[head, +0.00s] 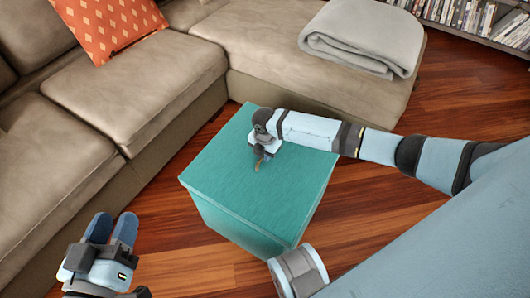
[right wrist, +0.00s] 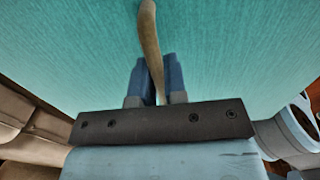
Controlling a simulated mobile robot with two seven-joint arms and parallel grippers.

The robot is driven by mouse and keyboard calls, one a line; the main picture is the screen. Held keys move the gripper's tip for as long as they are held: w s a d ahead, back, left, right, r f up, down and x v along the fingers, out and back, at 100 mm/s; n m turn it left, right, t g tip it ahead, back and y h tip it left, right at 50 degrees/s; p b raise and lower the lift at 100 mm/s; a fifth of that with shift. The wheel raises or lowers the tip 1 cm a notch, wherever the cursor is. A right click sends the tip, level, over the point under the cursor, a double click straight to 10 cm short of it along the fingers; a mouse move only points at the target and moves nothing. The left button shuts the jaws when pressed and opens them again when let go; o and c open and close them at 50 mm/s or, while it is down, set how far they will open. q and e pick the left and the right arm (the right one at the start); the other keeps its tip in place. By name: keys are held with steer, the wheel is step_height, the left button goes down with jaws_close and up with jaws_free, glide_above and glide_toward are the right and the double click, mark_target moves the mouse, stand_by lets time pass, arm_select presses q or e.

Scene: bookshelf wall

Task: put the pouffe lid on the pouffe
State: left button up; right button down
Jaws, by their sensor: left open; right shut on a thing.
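The teal pouffe (head: 236,221) stands on the wooden floor in the head view. Its flat teal lid (head: 225,170) lies over its top, and the lid's edges look lined up with the sides. I cannot tell whether a thin gap is left beneath the lid. My right gripper (head: 261,158) is over the lid's middle, shut on the lid's tan handle. The handle (right wrist: 150,38) runs between the blue fingers in the right wrist view (right wrist: 158,72), with the lid's surface filling the background. My left gripper (head: 113,224) is open and empty, left of the pouffe and apart from it.
A beige corner sofa (head: 142,90) wraps around the left and back, close to the pouffe's far side. It carries an orange patterned cushion (head: 108,24) and a folded grey blanket (head: 365,36). A bookshelf (head: 490,22) stands at the back right. Bare wooden floor (head: 455,85) shows at the right.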

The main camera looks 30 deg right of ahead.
arm_select(q)
steer(key=shift+f+b, duration=0.25)
steer(key=shift+b, duration=0.05)
arm_select(e)
steer(key=shift+w+f, duration=0.1)
steer(key=shift+f, duration=0.8)
steer(key=c, duration=1.1)
jaws_free()
steer(key=shift+f, duration=0.1)
step_height(320, 180, up, 9)
steer(key=p, duration=0.4)
steer(key=shift+r, duration=0.2)
arm_select(q)
steer(key=r+t, duration=0.1)
steer(key=r, duration=0.1)
steer(key=a+r+n+t+p, duration=0.1)
steer(key=r, duration=0.2)
steer(key=shift+a+t+y+p, duration=0.2)
steer(key=shift+t+y+p, duration=0.1)
steer(key=shift+y, duration=0.1)
arm_select(e)
step_height(320, 180, up, 5)
steer(key=shift+f, duration=0.15)
